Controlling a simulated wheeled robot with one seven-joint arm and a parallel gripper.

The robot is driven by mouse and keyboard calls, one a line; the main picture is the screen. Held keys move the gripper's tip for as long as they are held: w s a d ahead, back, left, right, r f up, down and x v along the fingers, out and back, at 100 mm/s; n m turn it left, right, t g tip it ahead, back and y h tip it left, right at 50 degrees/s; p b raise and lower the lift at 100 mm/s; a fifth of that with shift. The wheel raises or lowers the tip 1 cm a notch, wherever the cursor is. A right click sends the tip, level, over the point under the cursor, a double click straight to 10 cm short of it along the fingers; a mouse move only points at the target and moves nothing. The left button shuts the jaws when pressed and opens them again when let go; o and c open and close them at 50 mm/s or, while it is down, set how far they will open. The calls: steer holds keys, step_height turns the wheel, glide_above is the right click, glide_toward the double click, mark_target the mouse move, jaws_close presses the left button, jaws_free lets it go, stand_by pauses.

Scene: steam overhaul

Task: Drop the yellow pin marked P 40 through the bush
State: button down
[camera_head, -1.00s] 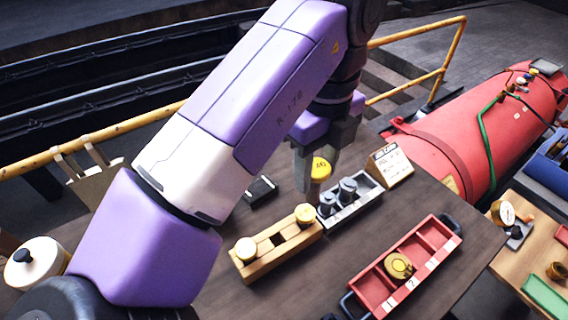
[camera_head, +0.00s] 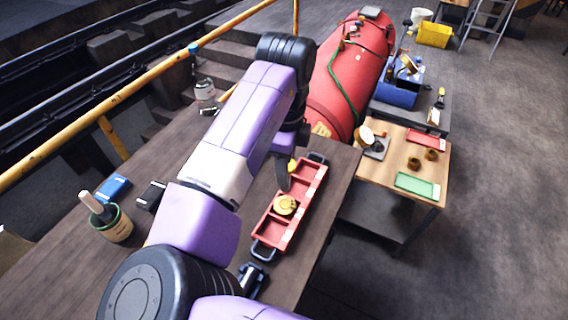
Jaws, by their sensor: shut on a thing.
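My gripper (camera_head: 285,178) shows only in part behind my arm, near the far left end of the red tray (camera_head: 264,242). It is shut on the yellow pin (camera_head: 292,164), of which a small yellow bit shows beside the finger. The P 40 mark cannot be read here. A round brass-yellow piece (camera_head: 286,205) with a hole or knob in its middle lies in a compartment of the red tray. Two small brown-brass rings, one nearer (camera_head: 413,163) and one farther (camera_head: 431,154), stand on the light wood table; I cannot tell which thing is the bush.
A red boiler (camera_head: 340,85) stands behind. A pot with a brush (camera_head: 112,222) is at left. Open floor lies at right.

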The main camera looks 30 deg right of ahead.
steer(key=shift+a+f+b, duration=0.1)
steer(key=shift+f+b, duration=2.25)
steer(key=shift+f, duration=0.55)
steer(key=shift+w+f+b, duration=0.1)
steer(key=shift+f+b, duration=0.95)
steer(key=shift+f, duration=1.05)
steer(key=c, duration=0.7)
jaws_free()
steer(key=shift+c, duration=0.2)
steer(key=shift+r+b, duration=0.45)
steer(key=shift+r, duration=3.5)
